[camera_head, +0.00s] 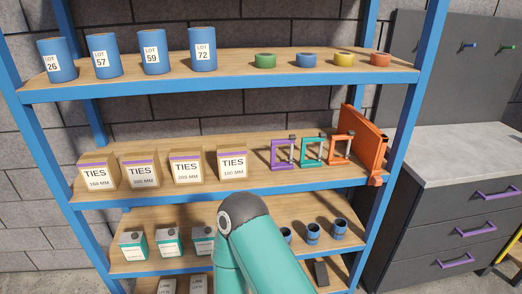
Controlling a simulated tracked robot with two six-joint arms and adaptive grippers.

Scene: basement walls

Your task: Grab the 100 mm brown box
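Several brown boxes labelled TIES stand in a row on the left part of the middle shelf (210,190). The rightmost brown box (233,165) has a purple stripe and seems to read 100 MM. The leftmost box (98,172) seems to read 160 MM. Between them stand a second box (141,170) and a third box (187,169), whose small numbers are hard to read. All are upright and uncovered. A teal arm link of mine rises from the bottom, below the rightmost box. Neither gripper shows.
Purple, teal and orange clamps (311,151) stand right of the boxes, beside an orange case (366,138). Blue cans (202,49) and tape rolls (306,60) are on the shelf above. Blue posts frame the rack. A grey drawer cabinet (455,205) stands right.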

